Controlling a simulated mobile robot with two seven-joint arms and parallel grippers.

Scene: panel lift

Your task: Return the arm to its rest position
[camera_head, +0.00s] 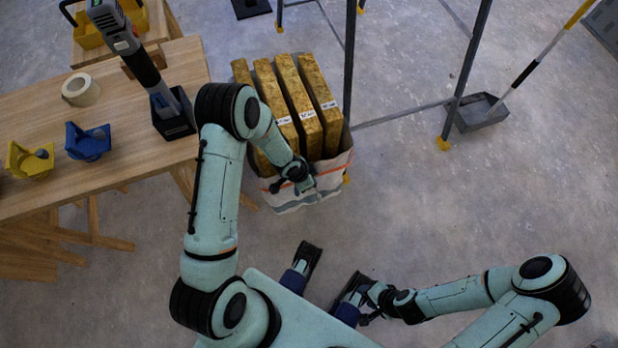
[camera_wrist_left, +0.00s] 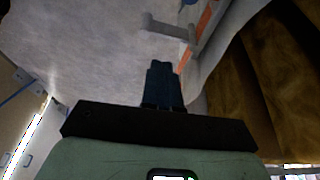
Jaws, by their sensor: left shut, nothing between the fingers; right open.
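My left arm (camera_head: 214,190) reaches from the lower left up over the white bag (camera_head: 318,196), and its hand is at the bag's near side. In the left wrist view my left gripper (camera_wrist_left: 163,85) is shut and empty, with the bag's orange-striped wall (camera_wrist_left: 208,20) close on its right. The left fingertips are hard to make out in the head view. My right arm (camera_head: 462,294) is bent low at the lower right. My right gripper (camera_head: 368,304) is open and empty near the front of my base, clear of the bag.
Several golden-brown insulation panels (camera_head: 325,100) stand upright in the bag. A wooden table (camera_head: 110,105) at left holds a tape roll (camera_head: 80,90), blue and yellow items and a black-and-grey tool (camera_head: 145,65). A metal frame (camera_head: 464,70) and dustpan (camera_head: 478,112) stand behind.

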